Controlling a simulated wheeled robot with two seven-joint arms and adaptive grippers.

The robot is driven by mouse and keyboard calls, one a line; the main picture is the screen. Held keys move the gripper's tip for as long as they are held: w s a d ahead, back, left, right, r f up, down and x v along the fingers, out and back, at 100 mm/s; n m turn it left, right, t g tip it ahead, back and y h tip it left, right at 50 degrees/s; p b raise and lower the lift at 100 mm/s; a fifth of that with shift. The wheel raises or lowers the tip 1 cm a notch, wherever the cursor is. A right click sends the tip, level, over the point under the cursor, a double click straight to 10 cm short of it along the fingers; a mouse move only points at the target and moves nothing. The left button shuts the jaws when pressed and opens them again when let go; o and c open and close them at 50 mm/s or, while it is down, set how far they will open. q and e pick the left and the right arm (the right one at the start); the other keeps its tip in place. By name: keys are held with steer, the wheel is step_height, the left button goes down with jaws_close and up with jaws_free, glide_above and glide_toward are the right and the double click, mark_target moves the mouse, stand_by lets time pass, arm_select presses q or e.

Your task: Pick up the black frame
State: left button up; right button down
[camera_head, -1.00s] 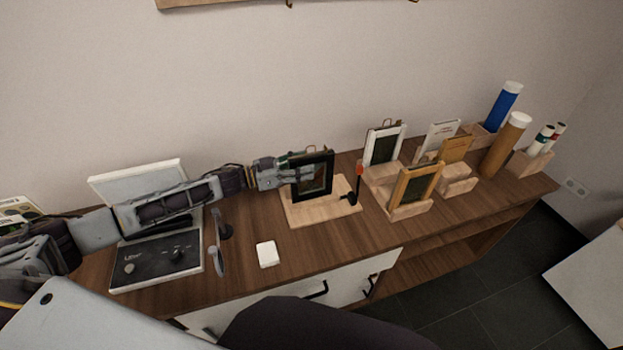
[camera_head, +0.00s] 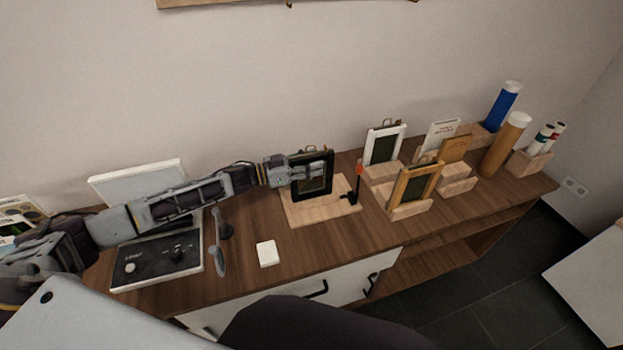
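The black frame (camera_head: 328,174) stands upright on a light wooden board (camera_head: 310,213) near the middle of the cabinet top. My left gripper (camera_head: 300,172) reaches in from the left and overlaps the frame's left side. Its fingertips are small here and partly merge with the dark frame, so I cannot tell whether they are closed on it or only beside it. My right gripper does not show.
A small black stand with a red tip (camera_head: 359,171) is close right of the frame. A white frame (camera_head: 384,146) and a wooden-coloured frame (camera_head: 415,183) stand further right, with tubes beyond. A white block (camera_head: 267,253) lies in front on the wooden cabinet top (camera_head: 330,250).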

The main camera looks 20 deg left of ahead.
arm_select(q)
jaws_close()
steer(key=shift+r, duration=0.15)
